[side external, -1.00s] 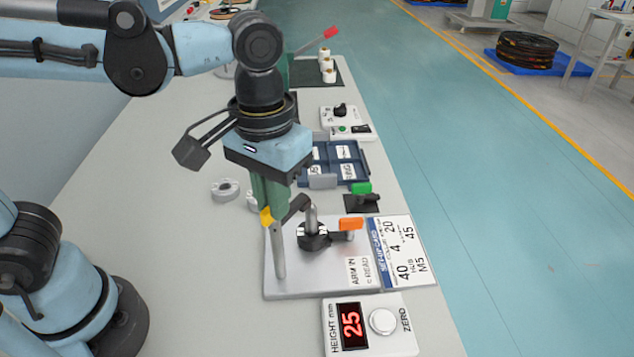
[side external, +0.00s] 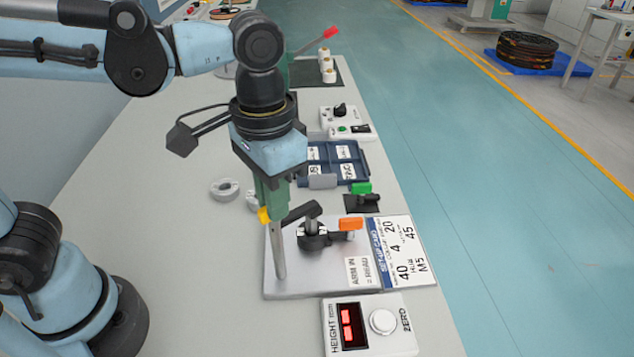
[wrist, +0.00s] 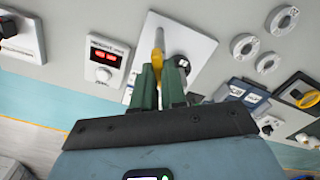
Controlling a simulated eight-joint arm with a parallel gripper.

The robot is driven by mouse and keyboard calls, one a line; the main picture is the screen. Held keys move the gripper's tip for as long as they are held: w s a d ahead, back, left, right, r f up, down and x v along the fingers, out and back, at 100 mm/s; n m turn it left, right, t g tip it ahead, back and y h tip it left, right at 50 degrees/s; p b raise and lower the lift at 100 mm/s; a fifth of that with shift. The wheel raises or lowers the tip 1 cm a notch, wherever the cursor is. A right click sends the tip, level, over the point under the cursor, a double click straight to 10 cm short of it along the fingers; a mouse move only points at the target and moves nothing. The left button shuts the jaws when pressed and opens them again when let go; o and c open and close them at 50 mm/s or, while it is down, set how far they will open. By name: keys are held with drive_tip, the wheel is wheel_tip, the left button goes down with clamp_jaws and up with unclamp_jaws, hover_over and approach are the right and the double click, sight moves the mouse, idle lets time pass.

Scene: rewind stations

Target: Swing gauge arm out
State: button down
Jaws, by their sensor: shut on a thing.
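The gauge arm (side external: 300,214) is a dark bar at the top of a grey post (side external: 278,250) on a light base plate (side external: 325,278). In the side view its free end overlaps the top of the central spindle, with a black hub (side external: 312,239); I cannot tell whether they touch. My gripper (side external: 270,205) points down at the post top, its green fingers shut on a yellow piece (side external: 264,215) of the arm. In the wrist view, my gripper (wrist: 160,85) has the yellow piece (wrist: 158,42) between its fingers. The height display (side external: 347,326) shows red bars.
An orange handle (side external: 351,224) stands beside the hub. A set-up card (side external: 402,250) lies right of the plate. Behind are a green-topped black block (side external: 361,199), a blue tray (side external: 338,165) and grey rings (side external: 224,189). The left bench is mostly clear.

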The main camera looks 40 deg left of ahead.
drive_tip(key=m, duration=0.7)
drive_tip(key=shift+d, duration=0.1)
drive_tip(key=m, duration=0.6)
drive_tip(key=shift+s+m, duration=0.1)
drive_tip(key=shift+m, duration=0.3)
drive_tip(key=c, duration=1.2)
unclamp_jaws()
wheel_tip(320, 180, up, 12)
drive_tip(key=shift+r, duration=0.1)
